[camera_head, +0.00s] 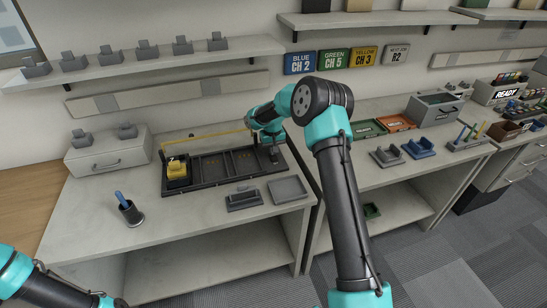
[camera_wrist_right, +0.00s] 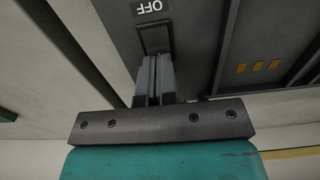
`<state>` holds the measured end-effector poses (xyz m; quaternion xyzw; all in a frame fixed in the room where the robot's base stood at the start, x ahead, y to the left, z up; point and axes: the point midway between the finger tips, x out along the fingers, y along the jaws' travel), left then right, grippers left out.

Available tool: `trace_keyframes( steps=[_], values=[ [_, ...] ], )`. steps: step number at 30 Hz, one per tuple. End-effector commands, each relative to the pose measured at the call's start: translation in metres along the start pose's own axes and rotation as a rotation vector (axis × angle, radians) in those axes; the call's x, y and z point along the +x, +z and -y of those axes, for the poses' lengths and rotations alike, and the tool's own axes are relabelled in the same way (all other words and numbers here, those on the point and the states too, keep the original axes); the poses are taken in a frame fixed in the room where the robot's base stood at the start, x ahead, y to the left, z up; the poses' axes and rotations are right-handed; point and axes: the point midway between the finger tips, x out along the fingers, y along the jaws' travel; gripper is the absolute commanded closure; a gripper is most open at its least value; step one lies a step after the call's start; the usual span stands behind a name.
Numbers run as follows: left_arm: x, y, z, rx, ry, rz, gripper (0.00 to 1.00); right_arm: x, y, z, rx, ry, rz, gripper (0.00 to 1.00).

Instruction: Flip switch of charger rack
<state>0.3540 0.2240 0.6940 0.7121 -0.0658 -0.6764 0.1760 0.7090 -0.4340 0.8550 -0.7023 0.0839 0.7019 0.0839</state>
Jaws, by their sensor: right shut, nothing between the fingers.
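The charger rack (camera_head: 224,188) is a long dark tray with several bays on the left table, and a yellow radio (camera_head: 177,168) stands in its left bay. In the right wrist view the rack's dark panel (camera_wrist_right: 198,35) carries an OFF label (camera_wrist_right: 150,7) with the dark switch (camera_wrist_right: 155,38) just beside it. My right gripper (camera_wrist_right: 155,62) is shut and empty, its fingertips at the edge of the switch; I cannot tell whether they touch it. In the head view my right gripper (camera_head: 272,150) is over the rack's right end, partly hidden by its own arm. My left gripper is out of view.
A grey tray (camera_head: 288,190) and a dark holder (camera_head: 243,199) lie in front of the rack. A pen cup (camera_head: 130,211) stands at the left. A yellow bar (camera_head: 205,135) runs above the rack's back. A shelf (camera_head: 150,63) with several grey cradles hangs above.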

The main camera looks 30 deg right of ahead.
Motion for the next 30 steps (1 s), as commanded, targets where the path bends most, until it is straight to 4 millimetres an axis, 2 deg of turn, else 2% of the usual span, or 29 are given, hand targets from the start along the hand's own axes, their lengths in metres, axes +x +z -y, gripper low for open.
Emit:
trace_keyframes(
  steps=[20, 30],
  values=[
    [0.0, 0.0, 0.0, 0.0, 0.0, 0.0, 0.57, 0.009, 0.0, 0.0, 0.0, 0.0, 0.002, 1.0],
    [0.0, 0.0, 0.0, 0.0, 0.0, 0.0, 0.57, -0.005, 0.0, 0.0, 0.0, 0.0, 0.0, 1.0]
  ],
)
